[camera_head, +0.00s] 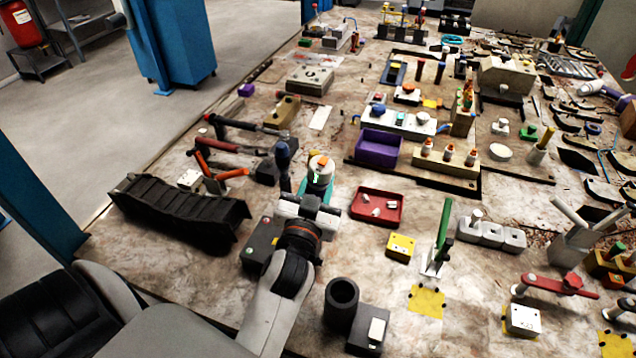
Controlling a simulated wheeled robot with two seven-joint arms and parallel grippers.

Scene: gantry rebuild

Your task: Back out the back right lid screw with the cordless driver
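My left arm reaches up from the lower left, and its gripper (310,203) is over the left-middle of the bench. A teal device with a white round top and an orange spot (320,172) is right at the gripper's far end; it may be the cordless driver. The fingertips are hidden, so I cannot tell whether they grip it. A dark box (258,240) lies low beside the gripper, partly covered by my wrist. A grey flat-topped box (310,80) with round marks lies farther back. I cannot make out the lid screw. My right gripper is not in view.
A black ribbed ramp (180,208) lies left of the gripper. A dark-blue-handled tool (283,158) stands close behind it. A red tray (377,206) with white pieces and a purple bin (378,148) lie to the right. A black cup (341,303) stands in front.

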